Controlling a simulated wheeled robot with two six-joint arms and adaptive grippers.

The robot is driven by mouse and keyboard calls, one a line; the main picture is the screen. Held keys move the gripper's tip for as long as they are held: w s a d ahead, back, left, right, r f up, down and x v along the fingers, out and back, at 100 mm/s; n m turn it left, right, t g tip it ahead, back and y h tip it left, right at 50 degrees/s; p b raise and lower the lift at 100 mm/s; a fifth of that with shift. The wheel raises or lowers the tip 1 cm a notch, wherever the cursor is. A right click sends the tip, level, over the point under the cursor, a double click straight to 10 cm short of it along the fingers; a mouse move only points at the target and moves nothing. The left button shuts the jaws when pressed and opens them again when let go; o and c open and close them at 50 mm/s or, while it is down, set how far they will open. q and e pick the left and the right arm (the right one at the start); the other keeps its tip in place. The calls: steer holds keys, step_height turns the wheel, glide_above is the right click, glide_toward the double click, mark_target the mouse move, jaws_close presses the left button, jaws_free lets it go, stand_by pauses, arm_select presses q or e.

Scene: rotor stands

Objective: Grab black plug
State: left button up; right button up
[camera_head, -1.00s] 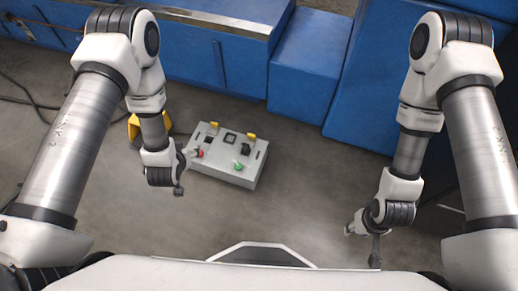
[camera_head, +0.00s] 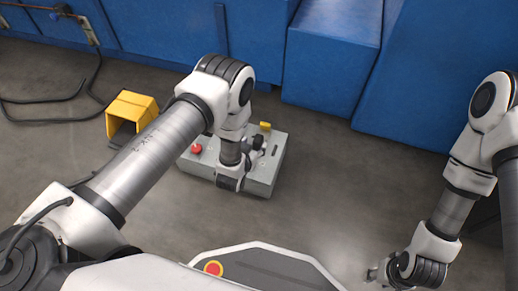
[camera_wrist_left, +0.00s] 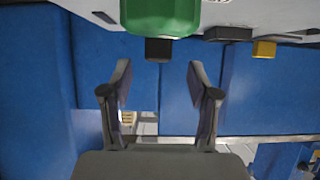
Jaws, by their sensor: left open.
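A black block that looks like the plug (camera_wrist_left: 158,49) shows in the left wrist view, partly hidden behind a large green button (camera_wrist_left: 160,15). That view appears upside down. Both stand on the grey control box (camera_head: 262,180). My left gripper (camera_wrist_left: 160,85) is open and empty, with blue cabinet fronts showing between its fingers. The plug is ahead of the fingertips, apart from them. In the head view my left wrist is over the right part of the box and hides the green button. My right gripper (camera_head: 374,272) is at the lower right, far from the box; its jaw opening is unclear.
A red button (camera_head: 196,149) and a yellow piece (camera_head: 265,126) are on the box. A flat black part (camera_wrist_left: 228,34) lies beside the plug in the wrist view. A yellow hollow housing (camera_head: 131,112) stands left on the floor near black cables (camera_head: 50,105). Blue cabinets (camera_head: 335,60) line the back.

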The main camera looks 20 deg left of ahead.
mark_target(258, 140)
arm_select(q)
steer(key=b+x, duration=0.3)
steer(key=x, duration=0.1)
steer(key=shift+w+d+f, duration=0.1)
steer(key=shift+w+f, duration=0.15)
steer(key=shift+w, duration=0.25)
steer(key=shift+r, duration=0.15)
jaws_close()
